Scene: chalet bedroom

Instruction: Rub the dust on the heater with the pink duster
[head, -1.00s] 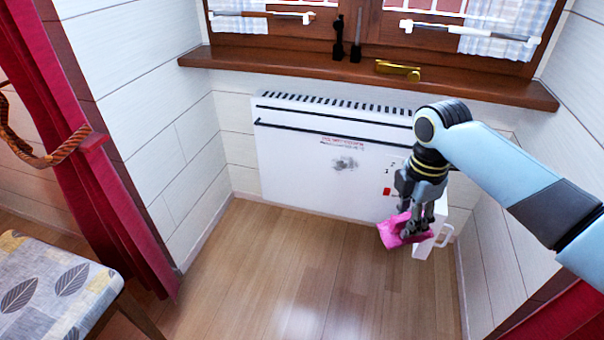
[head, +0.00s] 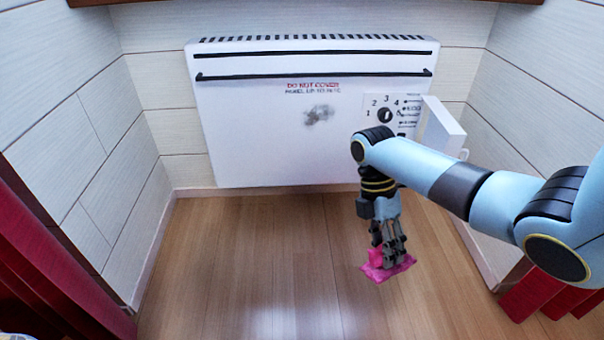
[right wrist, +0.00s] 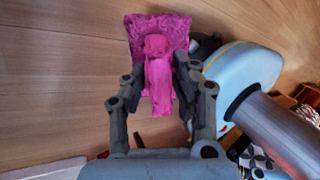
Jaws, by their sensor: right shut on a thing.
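The white heater (head: 260,140) is on the wall ahead in the head view, with dark slots along its top and a dial at its right. A grey smudge of dust (head: 318,115) shows on its front, right of the middle and under the red lettering. My right gripper (head: 390,252) is shut on the pink duster (head: 375,272), pointing down in front of and below the heater, apart from it. In the right wrist view the duster (right wrist: 158,75) sits between the two fingers, its wide head beyond the fingertips. My left gripper is not in view.
A white box (head: 442,128) with a handle juts out at the heater's right end. Red curtains hang at the left (head: 50,270) and lower right (head: 550,290). The wooden floor (head: 250,260) before the heater is clear.

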